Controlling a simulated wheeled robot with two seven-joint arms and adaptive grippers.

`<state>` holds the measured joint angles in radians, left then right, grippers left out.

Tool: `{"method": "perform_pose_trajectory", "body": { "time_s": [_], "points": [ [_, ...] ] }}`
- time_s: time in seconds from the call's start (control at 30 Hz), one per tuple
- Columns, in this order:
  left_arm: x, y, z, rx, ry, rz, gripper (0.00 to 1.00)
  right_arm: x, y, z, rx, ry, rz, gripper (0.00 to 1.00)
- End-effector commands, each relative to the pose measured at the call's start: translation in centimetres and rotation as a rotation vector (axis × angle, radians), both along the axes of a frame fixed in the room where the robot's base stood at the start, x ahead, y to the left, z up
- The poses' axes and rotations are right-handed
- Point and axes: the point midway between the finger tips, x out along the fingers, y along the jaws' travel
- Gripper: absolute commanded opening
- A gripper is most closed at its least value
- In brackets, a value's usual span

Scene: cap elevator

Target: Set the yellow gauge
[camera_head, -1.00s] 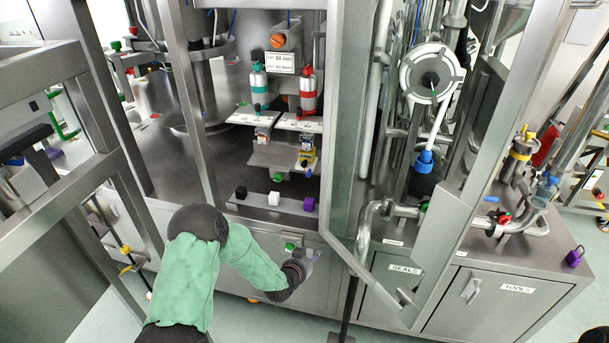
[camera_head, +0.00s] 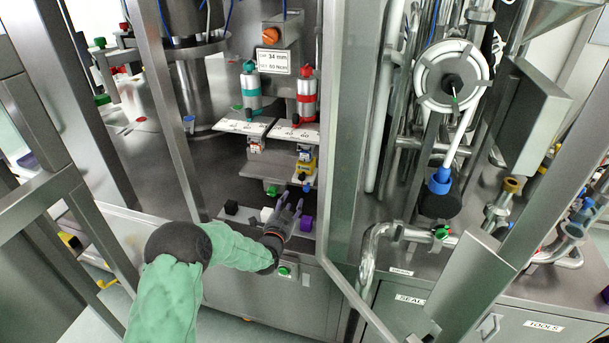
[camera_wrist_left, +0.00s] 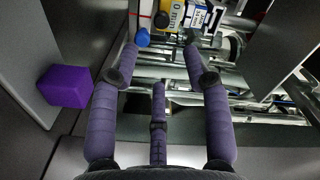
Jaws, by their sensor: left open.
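The yellow gauge (camera_head: 305,165) sits under the right-hand white scale plate inside the machine frame, with a blue knob (camera_head: 304,177) below it. In the left wrist view the yellow gauge (camera_wrist_left: 176,14) shows at the top edge, beyond the fingertips, partly cut off. The blue knob (camera_wrist_left: 142,37) is close to the left fingertip there; I cannot tell whether they touch. My left gripper (camera_head: 291,203) is open, its purple-grey fingers pointing up toward the gauge from just above the front ledge. My right gripper is not in view.
A purple cube (camera_head: 306,223) stands on the ledge right beside my left fingers; it also shows in the wrist view (camera_wrist_left: 63,86). White (camera_head: 267,215) and black (camera_head: 231,207) cubes are to the left. A metal door frame (camera_head: 339,140) stands to the right.

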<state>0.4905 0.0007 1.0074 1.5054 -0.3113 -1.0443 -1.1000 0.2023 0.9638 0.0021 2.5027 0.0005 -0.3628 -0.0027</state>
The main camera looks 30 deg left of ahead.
Motion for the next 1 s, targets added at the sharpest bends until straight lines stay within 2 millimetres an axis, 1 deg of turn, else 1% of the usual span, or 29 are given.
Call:
{"method": "perform_pose_trajectory", "body": {
  "time_s": [0.13, 0.27, 0.5, 0.7, 0.83, 1.0],
  "points": [
    [0.4, 0.2, 0.1, 0.005, -0.003, 0.001, 0.48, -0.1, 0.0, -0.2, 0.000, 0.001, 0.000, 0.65],
    [1.7, 0.5, 0.0, 0.005, -0.004, 0.001, 0.48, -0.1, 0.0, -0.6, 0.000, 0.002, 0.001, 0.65],
    [5.9, 1.5, -0.2, 0.004, -0.004, 0.001, 0.48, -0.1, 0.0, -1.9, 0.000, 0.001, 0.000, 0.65],
    [8.8, 2.1, -0.2, 0.003, -0.003, 0.000, 0.48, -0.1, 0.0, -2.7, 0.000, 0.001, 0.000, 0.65],
    [9.9, 2.5, -0.1, 0.003, -0.002, 0.001, 0.48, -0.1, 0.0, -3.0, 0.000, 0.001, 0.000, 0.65],
    [10.5, 2.6, 0.0, 0.003, -0.003, 0.002, 0.48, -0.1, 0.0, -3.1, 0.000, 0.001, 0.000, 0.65]
  ]
}}
